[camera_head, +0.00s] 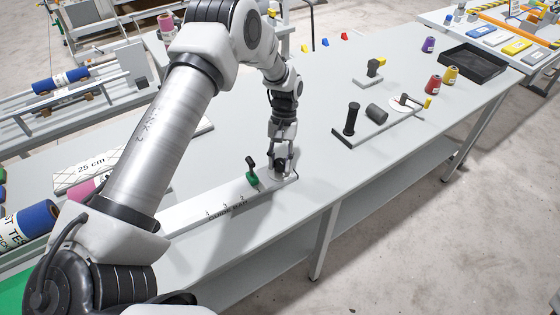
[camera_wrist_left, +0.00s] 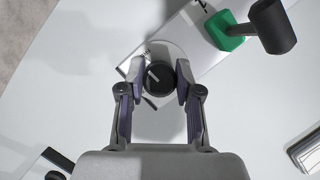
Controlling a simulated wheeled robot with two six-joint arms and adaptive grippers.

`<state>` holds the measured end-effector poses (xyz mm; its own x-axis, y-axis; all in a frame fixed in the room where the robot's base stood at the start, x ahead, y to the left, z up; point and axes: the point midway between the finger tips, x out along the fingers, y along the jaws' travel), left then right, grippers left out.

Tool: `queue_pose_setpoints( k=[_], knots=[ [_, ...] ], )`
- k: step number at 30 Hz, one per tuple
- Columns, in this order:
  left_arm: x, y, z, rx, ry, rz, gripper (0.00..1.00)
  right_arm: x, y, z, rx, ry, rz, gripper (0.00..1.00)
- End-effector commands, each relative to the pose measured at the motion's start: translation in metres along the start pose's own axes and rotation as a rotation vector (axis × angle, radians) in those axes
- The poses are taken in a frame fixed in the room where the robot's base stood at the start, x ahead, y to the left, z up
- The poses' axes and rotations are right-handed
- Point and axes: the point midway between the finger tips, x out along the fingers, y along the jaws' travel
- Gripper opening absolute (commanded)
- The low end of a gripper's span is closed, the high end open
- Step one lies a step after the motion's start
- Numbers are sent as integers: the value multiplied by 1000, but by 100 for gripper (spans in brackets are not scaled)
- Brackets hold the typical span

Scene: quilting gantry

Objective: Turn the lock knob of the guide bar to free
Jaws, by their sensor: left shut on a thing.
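The guide bar (camera_head: 215,207) is a long white bar lying along the near side of the table, marked "GUIDE BAR" with numbers. Its black round lock knob (camera_wrist_left: 158,77) sits near the bar's end, with a white pointer line on its top. My left gripper (camera_head: 281,165) is over that end of the bar. In the left wrist view the left gripper (camera_wrist_left: 159,85) has its two fingers shut on the knob, one on each side. In the head view the knob is mostly hidden by the fingers. My right gripper is in neither view.
A green block with a black handle (camera_head: 252,180) stands on the bar just left of the gripper. Thread cones (camera_head: 433,85) and a black tray (camera_head: 487,58) are farther right.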

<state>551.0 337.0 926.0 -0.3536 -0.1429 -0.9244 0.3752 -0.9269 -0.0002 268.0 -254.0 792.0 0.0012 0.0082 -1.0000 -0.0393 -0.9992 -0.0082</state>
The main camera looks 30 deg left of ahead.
Motion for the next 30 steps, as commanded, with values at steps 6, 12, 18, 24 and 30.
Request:
queue_pose_setpoints(
  k=[6, 12, 18, 24, 30],
  knots=[
    [2, 0, 0, 51, -2, -23, 0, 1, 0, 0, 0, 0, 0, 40],
    [2, 0, 0, 62, -2, -27, 0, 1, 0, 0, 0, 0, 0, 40],
    [2, 0, 0, 62, -2, -27, 0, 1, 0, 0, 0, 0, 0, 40],
    [2, 0, 0, 61, -1, -26, 59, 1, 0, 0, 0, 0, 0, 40],
    [1, 0, 0, 61, -1, -26, 59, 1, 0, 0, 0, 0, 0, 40]
  ],
)
